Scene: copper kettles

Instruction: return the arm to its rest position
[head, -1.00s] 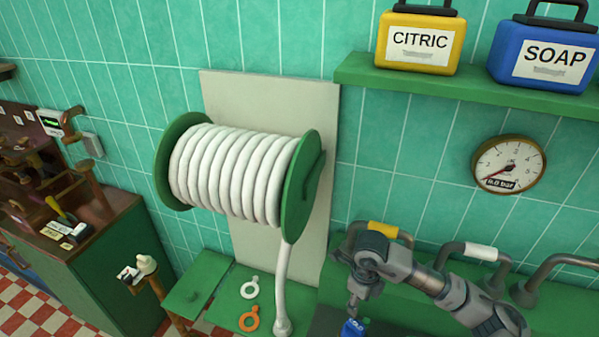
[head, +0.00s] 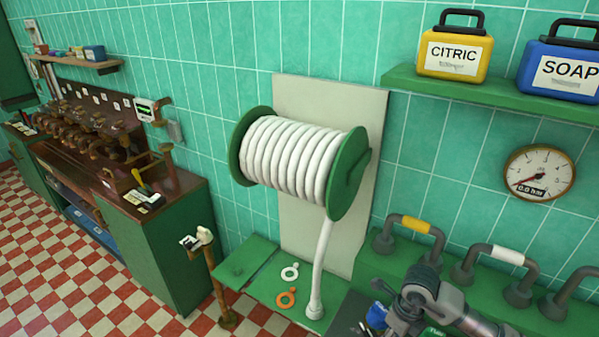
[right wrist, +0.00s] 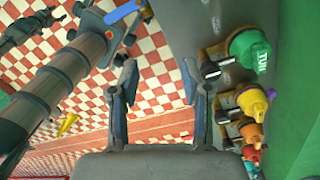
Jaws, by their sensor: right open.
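My right arm (head: 430,300) is at the bottom right of the head view, bent low in front of the green ledge. Its fingertips cannot be made out there. In the right wrist view my right gripper (right wrist: 158,85) has its two fingers spread apart. Nothing is between them; the red and white checked floor shows behind. A green cap with white lettering (right wrist: 250,52) and yellow and orange caps (right wrist: 252,103) are to the right of the fingers, apart from them. My left gripper is not seen in the head view.
A white hose reel (head: 295,160) hangs on the tiled wall, its hose reaching the green ledge. Several pipe handles (head: 408,228) stand on the ledge. A gauge (head: 539,173) and a shelf with citric (head: 453,55) and soap (head: 560,70) cans are above. Open floor (head: 70,270) lies left.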

